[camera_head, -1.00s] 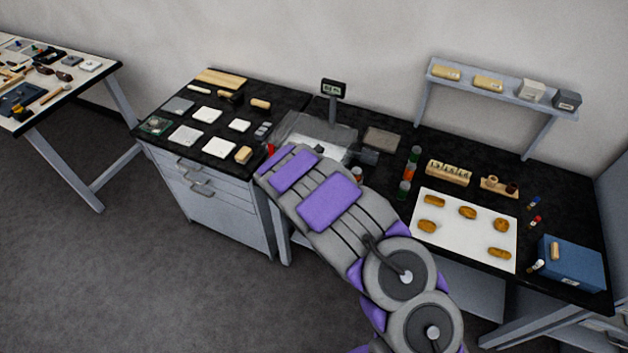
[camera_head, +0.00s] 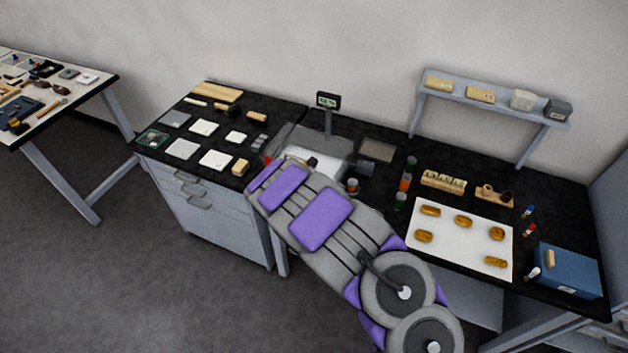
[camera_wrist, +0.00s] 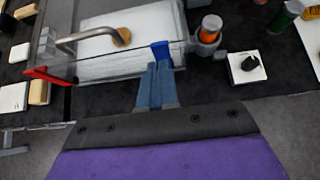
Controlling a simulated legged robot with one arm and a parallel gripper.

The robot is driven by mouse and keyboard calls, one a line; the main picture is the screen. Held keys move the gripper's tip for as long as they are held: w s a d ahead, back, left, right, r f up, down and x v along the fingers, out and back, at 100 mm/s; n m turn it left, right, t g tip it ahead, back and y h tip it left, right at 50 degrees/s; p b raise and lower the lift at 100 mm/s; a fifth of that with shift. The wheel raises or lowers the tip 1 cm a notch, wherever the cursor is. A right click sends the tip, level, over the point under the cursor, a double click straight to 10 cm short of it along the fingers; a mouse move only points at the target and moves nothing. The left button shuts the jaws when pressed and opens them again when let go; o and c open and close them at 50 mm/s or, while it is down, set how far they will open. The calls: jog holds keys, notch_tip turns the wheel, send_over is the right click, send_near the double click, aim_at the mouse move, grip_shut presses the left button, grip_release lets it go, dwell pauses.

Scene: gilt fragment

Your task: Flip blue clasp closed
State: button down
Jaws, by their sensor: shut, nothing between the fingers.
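The blue clasp (camera_wrist: 160,50) is at the near edge of a clear-sided case (camera_wrist: 100,68) in the wrist view. A red clasp (camera_wrist: 48,76) sticks out at the case's left corner; it also shows in the head view (camera_head: 267,160). My gripper (camera_wrist: 158,66) is shut and empty, with its blue-grey fingertips right at the lower end of the blue clasp. I cannot tell whether they touch. In the head view my arm hides the gripper and the blue clasp, and the case (camera_head: 296,142) shows partly behind the arm.
A metal handle (camera_wrist: 80,37) runs over the case. An orange-filled jar (camera_wrist: 209,28) and a white pad with a black knob (camera_wrist: 246,67) stand to its right. A display on a post (camera_head: 328,101) rises behind the case. Bench space in front of the case is clear.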

jog(key=v, duration=1.2)
